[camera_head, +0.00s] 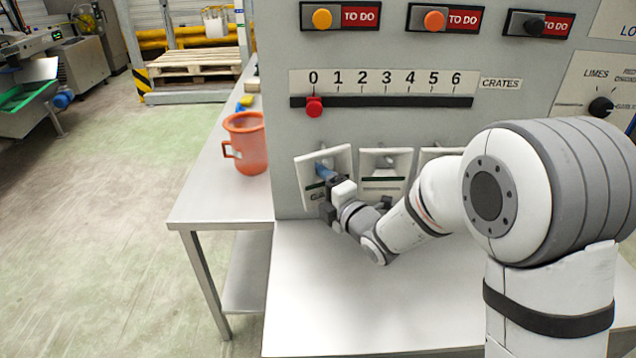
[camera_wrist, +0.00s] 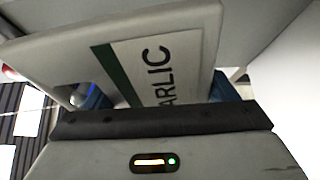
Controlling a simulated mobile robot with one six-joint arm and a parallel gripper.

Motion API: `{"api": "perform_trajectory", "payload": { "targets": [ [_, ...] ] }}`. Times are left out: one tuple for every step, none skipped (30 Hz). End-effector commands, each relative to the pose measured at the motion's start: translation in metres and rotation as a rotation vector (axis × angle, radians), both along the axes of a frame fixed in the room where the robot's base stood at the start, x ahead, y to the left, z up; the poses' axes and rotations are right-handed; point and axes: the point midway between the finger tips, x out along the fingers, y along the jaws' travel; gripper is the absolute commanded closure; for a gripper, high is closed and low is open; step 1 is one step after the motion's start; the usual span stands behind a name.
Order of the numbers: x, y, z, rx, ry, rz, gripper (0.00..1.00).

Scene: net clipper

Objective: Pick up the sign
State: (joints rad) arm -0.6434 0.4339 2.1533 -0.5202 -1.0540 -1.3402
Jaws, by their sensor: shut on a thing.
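The sign is a white plate with a green stripe and dark lettering, of which "ARLIC" reads in the wrist view (camera_wrist: 150,62). In the head view, part of the sign (camera_head: 318,194) shows at the leftmost pale holder (camera_head: 340,158) on the grey panel. My gripper (camera_head: 326,173) is at this holder, its blue fingertips partly hidden by the wrist. In the wrist view, blue finger parts of my gripper (camera_wrist: 158,95) show on both sides of the sign. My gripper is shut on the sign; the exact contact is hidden.
More pale holders (camera_head: 386,168) stand to the right on the panel. Above them is a slider scale with a red knob (camera_head: 314,106). An orange jug (camera_head: 246,143) stands on the metal table at left. The white worktop (camera_head: 330,300) below my arm is clear.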

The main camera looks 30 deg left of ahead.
Motion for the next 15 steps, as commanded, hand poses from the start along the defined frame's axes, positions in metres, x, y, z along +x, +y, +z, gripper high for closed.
{"api": "perform_trajectory", "payload": {
  "targets": [
    [-0.01, -0.005, -0.002, 0.001, 0.0, 0.001, 0.47],
    [-0.016, -0.009, -0.002, 0.0, 0.0, 0.001, 0.47],
    [-0.023, -0.012, -0.002, 0.0, -0.001, 0.001, 0.47],
    [-0.028, -0.015, -0.002, 0.0, -0.001, 0.001, 0.47],
    [-0.034, -0.018, -0.002, 0.001, -0.002, 0.001, 0.47],
    [-0.041, -0.022, -0.002, 0.0, -0.001, 0.001, 0.47],
    [-0.047, -0.025, -0.002, 0.001, -0.002, 0.001, 0.47],
    [-0.052, -0.028, -0.002, 0.001, 0.0, 0.001, 0.47],
    [-0.06, -0.032, -0.002, 0.002, -0.001, 0.001, 0.47],
    [-0.065, -0.035, -0.002, 0.001, 0.0, 0.002, 0.47],
    [-0.07, -0.038, -0.002, 0.001, -0.002, 0.002, 0.47],
    [-0.077, -0.042, -0.002, 0.0, -0.001, 0.002, 0.47],
    [-0.083, -0.045, -0.002, 0.0, -0.001, 0.002, 0.47],
    [-0.08, -0.043, 0.01, 0.004, -0.005, 0.001, 0.47],
    [-0.079, -0.042, 0.019, 0.004, -0.007, 0.002, 0.47]
  ]
}}
